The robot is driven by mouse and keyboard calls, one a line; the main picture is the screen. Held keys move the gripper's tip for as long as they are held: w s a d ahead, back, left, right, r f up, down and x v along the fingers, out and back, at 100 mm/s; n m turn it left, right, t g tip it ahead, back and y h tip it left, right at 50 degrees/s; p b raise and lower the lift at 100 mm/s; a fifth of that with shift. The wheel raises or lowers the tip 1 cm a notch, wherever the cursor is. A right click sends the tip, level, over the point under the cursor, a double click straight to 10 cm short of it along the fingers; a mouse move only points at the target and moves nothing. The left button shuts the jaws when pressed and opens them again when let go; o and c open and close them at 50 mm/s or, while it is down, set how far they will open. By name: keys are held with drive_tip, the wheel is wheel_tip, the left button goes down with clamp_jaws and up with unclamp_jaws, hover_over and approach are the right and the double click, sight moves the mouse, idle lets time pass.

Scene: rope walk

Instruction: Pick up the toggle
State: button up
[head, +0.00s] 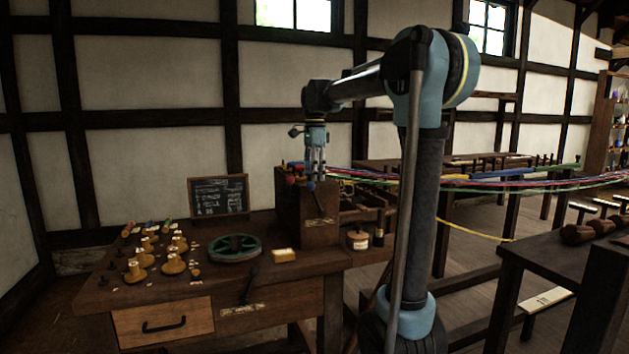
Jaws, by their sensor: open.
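I cannot pick out the toggle for certain; several small pale wooden pieces (173,264) stand and lie at the left of the dark workbench (225,292), too small to tell apart. My gripper (316,182) points down, with its fingers apart, at the dark wooden box (307,215) on the bench's right end. Nothing shows held in it. A red knob-like thing (290,180) is close to the left of the fingers. The picture does not show whether the fingers touch the box.
A green wheel (235,248) and a yellowish block (284,256) lie on the bench. A small chalkboard (219,196) stands at its back. Coloured ropes (480,182) stretch right from the box. Another dark table (560,262) stands at the right.

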drive_tip(key=c, duration=1)
drive_tip(key=shift+r, duration=0.15)
wheel_tip(320, 180, up, 10)
drive_tip(key=shift+f, duration=0.1)
idle(0.3)
